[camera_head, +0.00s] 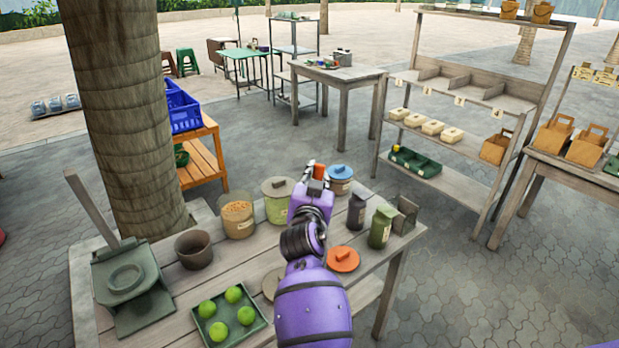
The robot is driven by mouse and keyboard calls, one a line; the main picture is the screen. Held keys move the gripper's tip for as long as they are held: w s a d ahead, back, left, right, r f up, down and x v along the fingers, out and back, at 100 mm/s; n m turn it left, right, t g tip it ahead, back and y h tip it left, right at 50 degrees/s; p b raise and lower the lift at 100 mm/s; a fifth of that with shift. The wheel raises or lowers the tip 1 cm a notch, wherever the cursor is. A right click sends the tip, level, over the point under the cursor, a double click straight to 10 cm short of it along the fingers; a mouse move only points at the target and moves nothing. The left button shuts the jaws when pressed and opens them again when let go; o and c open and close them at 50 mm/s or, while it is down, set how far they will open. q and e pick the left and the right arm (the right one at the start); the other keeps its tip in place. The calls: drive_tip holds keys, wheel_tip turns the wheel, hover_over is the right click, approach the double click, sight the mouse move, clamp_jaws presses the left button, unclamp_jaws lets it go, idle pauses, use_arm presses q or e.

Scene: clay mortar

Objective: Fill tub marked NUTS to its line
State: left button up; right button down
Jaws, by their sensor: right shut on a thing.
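An open clear tub (238,220) with tan-brown contents stands on the wooden table, its label too small to read. I cannot tell which tub is marked NUTS, nor see a fill line. My right gripper (318,178) is over the table between the green-lidded and blue-lidded tubs. It is shut on a small orange-red object (319,171), mostly hidden by the fingers. My left gripper is out of view.
An orange lid (343,259) lies on the table (205,278). A brown pot (194,249), a grey-green press-like stand (127,280) and a tray of green fruit (230,316) are at the left. Dark and green containers (381,227) stand at the right. A palm trunk (125,110) rises behind.

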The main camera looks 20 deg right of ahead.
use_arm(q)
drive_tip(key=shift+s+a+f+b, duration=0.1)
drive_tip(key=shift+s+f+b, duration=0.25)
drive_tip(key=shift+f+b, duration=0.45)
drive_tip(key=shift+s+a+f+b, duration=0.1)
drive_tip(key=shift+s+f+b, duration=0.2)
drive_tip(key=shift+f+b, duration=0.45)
use_arm(e)
drive_tip(key=s+d+f+m, duration=0.5)
drive_tip(key=d+f+m, duration=0.4)
drive_tip(key=d+m, duration=0.2)
drive_tip(key=shift+s+f+t+y, duration=0.15)
drive_tip(key=shift+f+t+y, duration=0.15)
drive_tip(key=shift+t, duration=0.1)
drive_tip(key=shift+d, duration=0.1)
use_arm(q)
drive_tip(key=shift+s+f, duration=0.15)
use_arm(e)
drive_tip(key=shift+r, duration=0.15)
